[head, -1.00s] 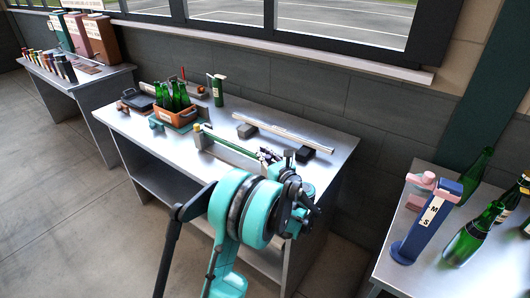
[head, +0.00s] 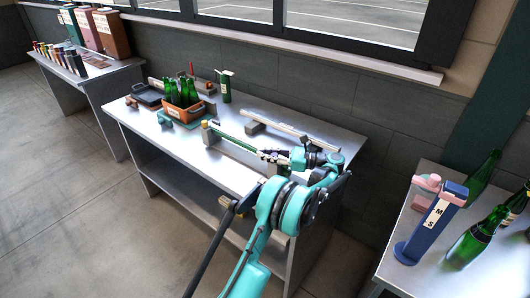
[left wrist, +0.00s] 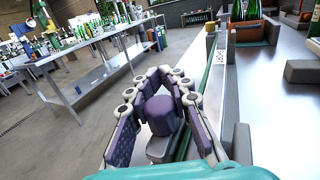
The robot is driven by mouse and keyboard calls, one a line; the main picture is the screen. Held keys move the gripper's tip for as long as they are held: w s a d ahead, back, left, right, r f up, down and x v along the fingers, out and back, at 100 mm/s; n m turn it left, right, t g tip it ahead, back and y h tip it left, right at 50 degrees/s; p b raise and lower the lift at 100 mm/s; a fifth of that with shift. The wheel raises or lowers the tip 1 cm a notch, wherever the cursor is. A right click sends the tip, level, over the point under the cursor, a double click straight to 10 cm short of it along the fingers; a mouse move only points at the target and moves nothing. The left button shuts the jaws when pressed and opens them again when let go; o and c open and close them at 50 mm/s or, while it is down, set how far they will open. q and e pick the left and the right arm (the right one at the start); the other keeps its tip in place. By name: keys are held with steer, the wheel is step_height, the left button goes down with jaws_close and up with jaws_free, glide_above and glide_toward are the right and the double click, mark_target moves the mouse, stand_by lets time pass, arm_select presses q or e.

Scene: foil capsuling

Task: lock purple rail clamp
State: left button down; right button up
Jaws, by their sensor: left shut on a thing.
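The purple rail clamp (left wrist: 161,115) shows in the left wrist view as a round purple knob on a grey block beside a long rail. My left gripper (left wrist: 162,122) is shut on it, with one dark padded finger on each side of the knob. In the head view my left gripper (head: 277,156) is at the near right end of the green-and-grey rail (head: 234,140) on the middle table. There the clamp is hidden by the gripper. The knob's underside is hidden in the wrist view. My right gripper is not seen.
An orange crate (head: 203,110) of green bottles stands at the middle table's left. A pale bar (head: 279,129) lies behind the rail on dark blocks. On the right table stand a blue holder (head: 430,230) and green bottles (head: 470,240). The table's front left is clear.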

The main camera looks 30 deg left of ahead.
arm_select(q)
steer(key=shift+s+n+g+h, duration=0.15)
steer(key=shift+n+g+h, duration=0.2)
steer(key=shift+g, duration=0.25)
steer(key=c, duration=1.4)
jaws_free()
steer(key=shift+s, duration=0.1)
step_height(320, 180, up, 10)
steer(key=shift+o, duration=0.5)
